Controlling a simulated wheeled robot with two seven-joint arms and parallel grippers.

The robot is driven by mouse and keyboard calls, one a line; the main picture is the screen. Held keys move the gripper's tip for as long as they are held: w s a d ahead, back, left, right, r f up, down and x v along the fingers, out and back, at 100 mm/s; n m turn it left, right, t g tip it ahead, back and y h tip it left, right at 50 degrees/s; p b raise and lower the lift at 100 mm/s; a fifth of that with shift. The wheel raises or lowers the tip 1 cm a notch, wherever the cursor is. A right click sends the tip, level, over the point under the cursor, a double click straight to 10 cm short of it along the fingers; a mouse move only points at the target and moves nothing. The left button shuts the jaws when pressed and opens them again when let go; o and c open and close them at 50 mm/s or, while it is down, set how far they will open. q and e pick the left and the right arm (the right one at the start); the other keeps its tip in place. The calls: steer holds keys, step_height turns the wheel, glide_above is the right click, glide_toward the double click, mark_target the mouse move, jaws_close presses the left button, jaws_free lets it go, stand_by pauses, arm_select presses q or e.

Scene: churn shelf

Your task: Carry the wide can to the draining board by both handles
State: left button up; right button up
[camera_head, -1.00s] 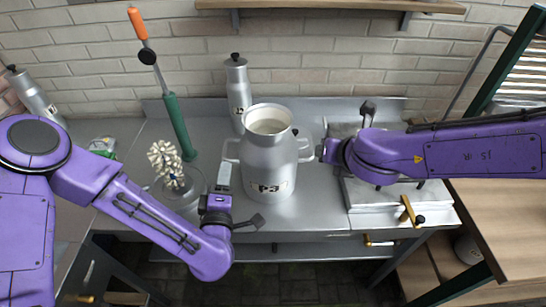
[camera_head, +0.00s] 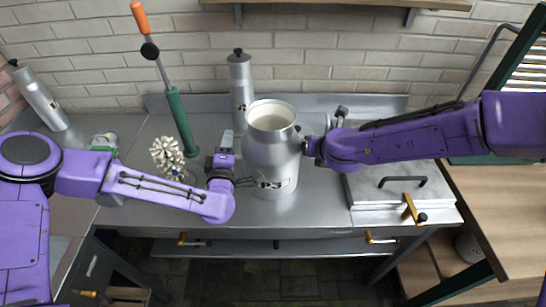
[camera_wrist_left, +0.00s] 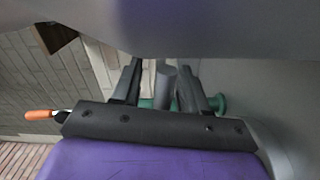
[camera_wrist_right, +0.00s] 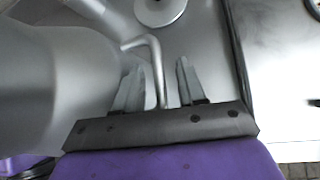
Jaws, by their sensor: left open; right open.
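The wide can (camera_head: 272,165) stands upright on the grey metal counter, open at the top, with a dark-marked label low on its front. My left gripper (camera_head: 245,182) is at its left side, open. In the left wrist view one grey handle (camera_wrist_left: 164,88) shows between the open fingers (camera_wrist_left: 163,72). My right gripper (camera_head: 308,148) is at the can's right side. In the right wrist view its open fingers (camera_wrist_right: 157,80) stand on either side of the bent right handle (camera_wrist_right: 154,62). I cannot make out which surface is the draining board.
A slim lidded can (camera_head: 240,85) stands close behind. A whisk-like beater (camera_head: 167,155) and a green-handled tool (camera_head: 180,120) are left of the can. A lidded metal box (camera_head: 390,200) is to the right. Another lidded can (camera_head: 40,100) leans at the far left.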

arm_select(q)
steer(key=shift+s, duration=0.1)
steer(key=c, duration=0.7)
arm_select(e)
steer(key=c, duration=0.7)
arm_select(q)
jaws_close()
arm_select(e)
jaws_close()
steer(key=shift+r, duration=0.15)
